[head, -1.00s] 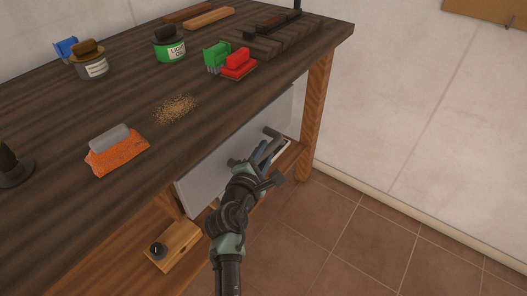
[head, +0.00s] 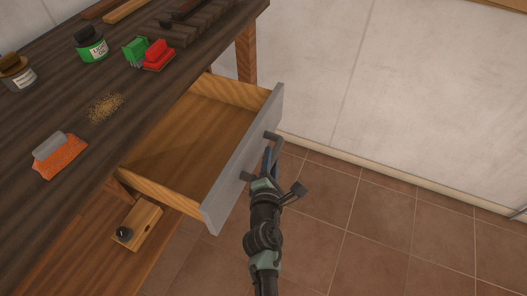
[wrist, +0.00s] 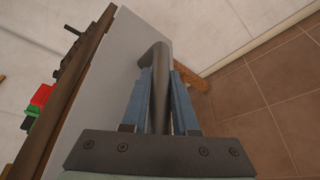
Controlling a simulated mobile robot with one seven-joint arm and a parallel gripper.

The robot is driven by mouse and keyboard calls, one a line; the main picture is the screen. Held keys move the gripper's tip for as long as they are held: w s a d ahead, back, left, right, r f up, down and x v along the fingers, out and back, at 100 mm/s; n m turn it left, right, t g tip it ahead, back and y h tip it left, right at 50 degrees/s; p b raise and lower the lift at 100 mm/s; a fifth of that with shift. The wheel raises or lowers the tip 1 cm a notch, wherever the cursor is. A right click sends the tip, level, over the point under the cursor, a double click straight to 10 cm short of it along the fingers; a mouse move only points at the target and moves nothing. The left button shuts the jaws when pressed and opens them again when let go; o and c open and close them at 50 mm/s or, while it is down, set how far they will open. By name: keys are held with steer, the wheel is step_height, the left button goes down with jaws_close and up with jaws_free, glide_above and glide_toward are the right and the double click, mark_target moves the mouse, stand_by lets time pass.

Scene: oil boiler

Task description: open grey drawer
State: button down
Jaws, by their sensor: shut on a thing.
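The grey drawer (head: 243,160) under the workbench is pulled well out. Its front is grey and its wooden inside looks empty. A dark bar handle (head: 271,136) is on its front. My gripper (head: 270,160) is at the handle, on the outer side of the drawer front. In the wrist view, the blue fingers of my gripper (wrist: 162,98) are on either side of the dark handle (wrist: 157,75), shut on it. The grey drawer front (wrist: 110,85) lies just left of the fingers there. Part of the handle is hidden by my gripper in the head view.
The dark workbench top (head: 60,110) holds an orange brush (head: 59,158), a heap of crumbs (head: 105,107), a green can (head: 91,46) and red and green brushes (head: 157,54). A small wooden box (head: 138,224) sits on the lower shelf. The tiled floor (head: 390,235) at right is clear.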

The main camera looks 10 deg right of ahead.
steer(key=shift+s+d+f, duration=0.1)
steer(key=shift+s+d, duration=0.2)
steer(key=shift+d, duration=0.1)
steer(key=c, duration=0.7)
jaws_free()
steer(key=shift+a, duration=0.1)
steer(key=v, duration=1.3)
